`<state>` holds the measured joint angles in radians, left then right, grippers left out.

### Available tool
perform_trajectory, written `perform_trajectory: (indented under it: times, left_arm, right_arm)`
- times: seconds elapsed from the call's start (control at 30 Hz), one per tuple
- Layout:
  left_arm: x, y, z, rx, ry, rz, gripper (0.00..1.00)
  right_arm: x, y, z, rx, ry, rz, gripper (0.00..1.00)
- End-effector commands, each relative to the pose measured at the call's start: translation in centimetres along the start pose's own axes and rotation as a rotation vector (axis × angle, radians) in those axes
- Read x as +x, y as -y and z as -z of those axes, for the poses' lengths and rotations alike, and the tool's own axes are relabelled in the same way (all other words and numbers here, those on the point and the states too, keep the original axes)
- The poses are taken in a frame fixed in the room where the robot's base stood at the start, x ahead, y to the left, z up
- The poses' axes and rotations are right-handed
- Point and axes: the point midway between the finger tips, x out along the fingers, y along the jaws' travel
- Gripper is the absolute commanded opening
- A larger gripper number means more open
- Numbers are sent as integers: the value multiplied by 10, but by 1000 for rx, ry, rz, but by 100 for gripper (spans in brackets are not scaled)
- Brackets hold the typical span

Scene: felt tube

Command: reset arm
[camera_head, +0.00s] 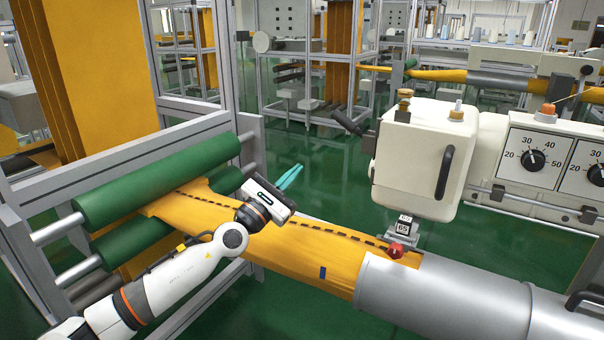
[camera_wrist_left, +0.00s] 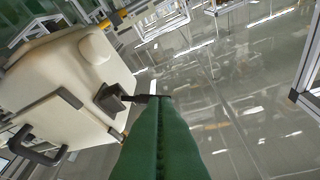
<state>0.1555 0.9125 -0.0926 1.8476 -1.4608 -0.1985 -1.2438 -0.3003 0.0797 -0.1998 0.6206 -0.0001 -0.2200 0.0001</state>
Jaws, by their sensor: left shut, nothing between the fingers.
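My left arm comes in from the left in the head view, over the orange felt strip (camera_head: 290,250). My left gripper (camera_head: 291,176) has teal fingers that lie together, shut and empty, above the far side of the felt. In the wrist view the shut green fingers (camera_wrist_left: 160,105) fill the lower middle, with nothing between them. The felt has a dark dashed seam along it and runs into a grey metal tube (camera_head: 440,295). My right gripper is not in view.
A cream machine head (camera_head: 415,160) with a black handle stands right of the gripper; it also shows in the wrist view (camera_wrist_left: 60,85). A red knob (camera_head: 396,250) sits below it. Green rollers (camera_head: 155,180) in a grey frame are at left. Green floor (camera_head: 320,165) lies open behind the gripper.

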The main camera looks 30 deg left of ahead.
Motion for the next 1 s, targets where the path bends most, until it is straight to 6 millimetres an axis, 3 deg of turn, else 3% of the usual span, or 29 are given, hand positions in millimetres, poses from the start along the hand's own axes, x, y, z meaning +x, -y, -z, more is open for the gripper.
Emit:
perform_trajectory:
  times: [0.27,0.37,0.47,0.57,0.6,0.7,0.83,1.0]
  left_arm:
    - [-2,-2,-1,-26,1,6,0]
    - [-13,-13,-6,-202,3,57,0]
    - [-41,-31,-21,-588,26,191,0]
    - [-89,-55,-52,-1103,89,435,0]
    - [-114,-68,-67,-1307,124,559,0]
    - [-173,-103,-98,-1707,210,876,0]
    - [-248,-157,-117,-2059,324,1304,0]
    - [-316,-213,-111,-2258,434,1751,0]
  right_arm:
    - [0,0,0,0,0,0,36]
    - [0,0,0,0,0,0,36]
    - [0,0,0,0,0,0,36]
    - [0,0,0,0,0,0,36]
    - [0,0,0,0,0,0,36]
    - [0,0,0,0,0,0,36]
    - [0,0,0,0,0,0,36]
    - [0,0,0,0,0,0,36]
